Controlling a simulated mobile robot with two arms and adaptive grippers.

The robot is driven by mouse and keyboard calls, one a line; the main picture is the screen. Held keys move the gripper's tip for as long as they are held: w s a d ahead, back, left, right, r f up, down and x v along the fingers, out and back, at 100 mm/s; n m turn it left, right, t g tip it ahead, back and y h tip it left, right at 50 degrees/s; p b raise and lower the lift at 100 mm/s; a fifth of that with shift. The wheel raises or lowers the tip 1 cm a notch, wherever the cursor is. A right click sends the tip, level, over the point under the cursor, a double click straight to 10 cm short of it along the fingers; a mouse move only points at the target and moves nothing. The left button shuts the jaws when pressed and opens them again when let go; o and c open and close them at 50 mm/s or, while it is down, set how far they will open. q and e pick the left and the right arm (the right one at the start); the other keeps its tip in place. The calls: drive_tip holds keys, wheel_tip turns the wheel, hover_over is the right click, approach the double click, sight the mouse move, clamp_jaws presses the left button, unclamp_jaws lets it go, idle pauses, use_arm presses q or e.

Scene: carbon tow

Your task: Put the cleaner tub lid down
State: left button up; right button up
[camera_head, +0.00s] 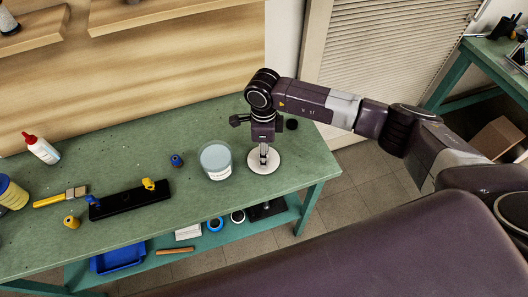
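The white round cleaner tub lid (273,167) is at the right part of the green bench, just right of the tub. It looks level and at or very near the bench top; I cannot tell whether it touches. My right gripper (264,160) points down over the lid's middle, with its fingers close together on it. The fingers hide the lid's centre. The pale cleaner tub (216,161) stands upright with its top uncovered, showing light contents. My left gripper is out of view.
A black tray (130,201) with small blue and yellow pieces lies left on the green bench (225,215). A brush (60,197), a red-capped bottle (42,150) and a yellow-blue can (10,193) are farther left. A dark disc (291,124) lies behind the lid. Bench space before the tub is clear.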

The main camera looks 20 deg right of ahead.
drive_tip(key=shift+r, duration=0.4)
wheel_tip(320, 180, up, 11)
drive_tip(key=b, duration=0.4)
drive_tip(key=shift+r, duration=0.2)
drive_tip(key=shift+w, duration=0.1)
